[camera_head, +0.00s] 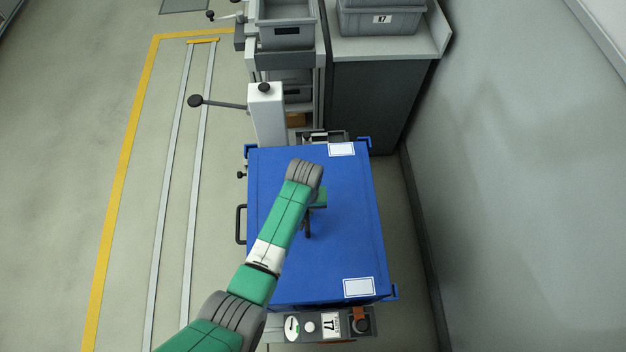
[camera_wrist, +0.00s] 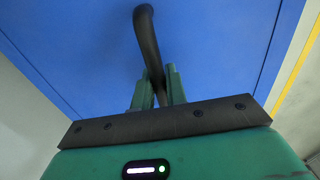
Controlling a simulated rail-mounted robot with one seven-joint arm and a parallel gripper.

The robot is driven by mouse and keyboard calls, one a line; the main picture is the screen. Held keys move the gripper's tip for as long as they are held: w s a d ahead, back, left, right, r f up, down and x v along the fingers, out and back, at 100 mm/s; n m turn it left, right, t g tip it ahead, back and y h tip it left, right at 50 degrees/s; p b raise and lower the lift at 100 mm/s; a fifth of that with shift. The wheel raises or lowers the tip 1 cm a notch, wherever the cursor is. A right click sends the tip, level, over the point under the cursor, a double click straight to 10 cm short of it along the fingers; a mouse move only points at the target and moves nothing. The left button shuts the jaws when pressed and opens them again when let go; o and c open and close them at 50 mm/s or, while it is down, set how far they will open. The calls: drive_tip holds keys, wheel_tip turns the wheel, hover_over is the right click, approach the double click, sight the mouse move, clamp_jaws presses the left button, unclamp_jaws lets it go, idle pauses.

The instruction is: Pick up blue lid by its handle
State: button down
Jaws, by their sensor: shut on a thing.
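The blue lid (camera_head: 345,200) is a large flat panel with two white labels, in the middle of the head view. In the wrist view the blue lid (camera_wrist: 80,50) fills most of the background. Its dark curved handle (camera_wrist: 147,40) rises from the surface. My gripper (camera_wrist: 158,92) has its green fingers on either side of the handle's lower part and is shut on it. In the head view my gripper (camera_head: 308,230) is over the middle of the lid, partly hidden by my green arm. Whether the lid is raised cannot be told.
Grey bins (camera_head: 380,20) stand on a counter at the back. A white post (camera_head: 266,115) stands at the lid's far left. A wall is to the right; floor rails (camera_head: 173,160) run along the left.

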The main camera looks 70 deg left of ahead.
drive_tip(key=shift+r, duration=0.2)
idle(0.7)
drive_tip(key=shift+r+p, duration=0.6)
drive_tip(key=shift+r, duration=0.95)
drive_tip(key=shift+s+d+r, duration=0.1)
drive_tip(key=shift+d+r, duration=0.1)
drive_tip(key=shift+d, duration=0.05)
drive_tip(key=s+d+p, duration=0.1)
drive_tip(key=s+d, duration=0.2)
drive_tip(key=d, duration=0.1)
drive_tip(key=s+d+r+p, duration=0.1)
drive_tip(key=s+d, duration=0.1)
drive_tip(key=d, duration=0.2)
drive_tip(key=s+d+p, duration=0.1)
drive_tip(key=s+d, duration=0.2)
drive_tip(key=d, duration=0.2)
drive_tip(key=shift+s+r, duration=0.2)
drive_tip(key=shift+s, duration=0.1)
